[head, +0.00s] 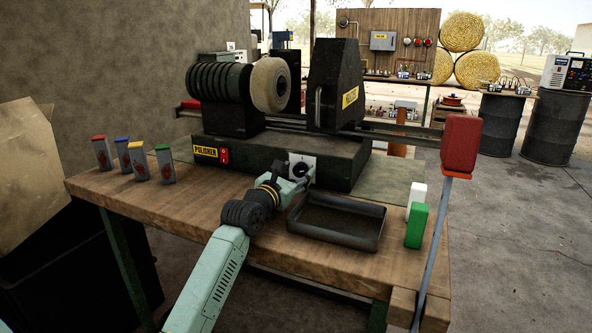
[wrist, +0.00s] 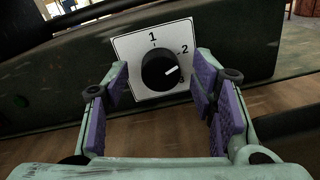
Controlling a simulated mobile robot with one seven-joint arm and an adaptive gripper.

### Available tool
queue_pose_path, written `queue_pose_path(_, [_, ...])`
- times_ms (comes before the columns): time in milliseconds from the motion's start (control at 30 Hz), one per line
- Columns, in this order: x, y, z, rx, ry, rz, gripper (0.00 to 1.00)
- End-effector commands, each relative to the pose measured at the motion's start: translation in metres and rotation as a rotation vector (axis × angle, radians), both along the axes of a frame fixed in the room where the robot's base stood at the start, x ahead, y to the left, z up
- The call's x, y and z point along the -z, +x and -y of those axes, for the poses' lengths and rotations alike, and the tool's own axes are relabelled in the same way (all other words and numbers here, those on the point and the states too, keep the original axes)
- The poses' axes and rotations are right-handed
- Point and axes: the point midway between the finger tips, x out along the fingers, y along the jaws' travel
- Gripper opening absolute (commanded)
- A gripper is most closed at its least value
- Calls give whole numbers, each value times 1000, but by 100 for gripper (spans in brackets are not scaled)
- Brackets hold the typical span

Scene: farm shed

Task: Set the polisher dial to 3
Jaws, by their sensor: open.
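The polisher (head: 275,155) is a dark machine on the bench, with a white dial plate (head: 309,160) on its front. In the wrist view the black dial knob (wrist: 157,68) sits on the plate (wrist: 125,48), with 1 at the top and 2 at the upper right. Its white pointer line points right and slightly up, below the 2. A mark lower right is mostly hidden by the right finger. My gripper (wrist: 160,85) is open, with purple finger pads on both sides of the knob and gaps showing. In the head view my gripper (head: 301,184) is in front of the dial.
A shallow dark tray (head: 335,234) lies right of my arm on the wooden bench (head: 190,214). Several colour-topped boxes (head: 138,160) stand at left. White and green blocks (head: 416,225) and a red-headed post (head: 460,145) are at right. A red switch (head: 225,156) is left of the dial.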

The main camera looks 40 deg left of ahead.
Motion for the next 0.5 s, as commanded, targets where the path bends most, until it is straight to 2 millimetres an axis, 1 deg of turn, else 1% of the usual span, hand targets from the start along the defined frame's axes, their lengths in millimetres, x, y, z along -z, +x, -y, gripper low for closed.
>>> queue_pose_path(100, [0, 3, 0, 1, 0, 1, 52])
queue_pose_path(300, [0, 3, 0, 1, 0, 1, 51])
queue_pose_path(500, [0, 3, 0, 1, 0, 1, 38])
